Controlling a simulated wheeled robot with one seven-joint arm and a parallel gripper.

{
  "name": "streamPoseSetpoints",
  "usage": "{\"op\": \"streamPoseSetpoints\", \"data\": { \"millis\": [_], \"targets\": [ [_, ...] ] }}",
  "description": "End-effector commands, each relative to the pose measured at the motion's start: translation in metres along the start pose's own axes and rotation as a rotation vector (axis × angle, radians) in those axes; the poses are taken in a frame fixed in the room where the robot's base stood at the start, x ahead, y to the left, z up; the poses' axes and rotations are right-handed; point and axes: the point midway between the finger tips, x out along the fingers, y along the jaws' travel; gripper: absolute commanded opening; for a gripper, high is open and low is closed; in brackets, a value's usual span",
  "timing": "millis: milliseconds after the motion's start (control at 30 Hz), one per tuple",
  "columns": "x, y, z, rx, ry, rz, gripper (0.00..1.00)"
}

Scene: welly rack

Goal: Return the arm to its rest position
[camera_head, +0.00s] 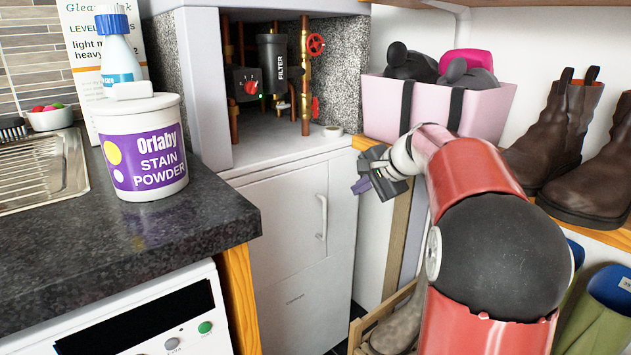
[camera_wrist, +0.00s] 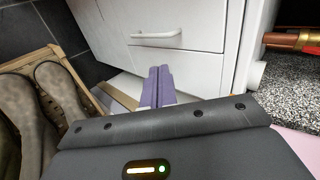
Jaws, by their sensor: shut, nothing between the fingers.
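My gripper (camera_head: 362,186) is at the end of my red arm, in the middle of the head view. It hangs in front of the shelf end, just right of the white boiler cabinet (camera_head: 290,225) and below the pink bag (camera_head: 378,108). In the wrist view its two purple fingers (camera_wrist: 157,88) are pressed together with nothing between them. They point towards the cabinet's lower front with its handle (camera_wrist: 156,35). My arm is bent, and its links hide part of the shelving behind.
Brown boots (camera_head: 552,130) stand on the wooden shelf at right, above green and blue wellies (camera_head: 600,300). A stain powder tub (camera_head: 143,150) stands on the dark worktop (camera_head: 100,240) at left. Copper pipes (camera_head: 305,75) fill the open recess. Boots (camera_wrist: 60,100) sit in a low wooden rack.

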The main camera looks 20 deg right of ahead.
Motion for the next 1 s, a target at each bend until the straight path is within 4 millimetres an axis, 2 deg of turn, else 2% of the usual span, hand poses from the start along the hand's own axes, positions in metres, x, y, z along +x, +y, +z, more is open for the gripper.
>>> {"op": "streamPoseSetpoints", "data": {
  "millis": [67,167,267,367,400,500,600,700,833,900,1000],
  "targets": [
    [-0.001,0.0,0.001,-0.003,0.0,0.001,0.0],
    [-0.004,0.001,0.016,-0.04,-0.003,0.018,0.0],
    [-0.013,0.008,0.055,-0.143,-0.01,0.065,0.0],
    [-0.029,0.028,0.109,-0.305,-0.019,0.136,0.0],
    [-0.037,0.04,0.131,-0.38,-0.022,0.167,0.0],
    [-0.055,0.075,0.18,-0.568,-0.031,0.237,0.0],
    [-0.073,0.117,0.219,-0.756,-0.04,0.299,0.0],
    [-0.088,0.16,0.247,-0.929,-0.049,0.349,0.0],
    [-0.098,0.205,0.267,-1.105,-0.055,0.394,0.0],
    [-0.101,0.221,0.273,-1.168,-0.058,0.41,0.0],
    [-0.103,0.234,0.277,-1.22,-0.059,0.422,0.0]
  ]
}}
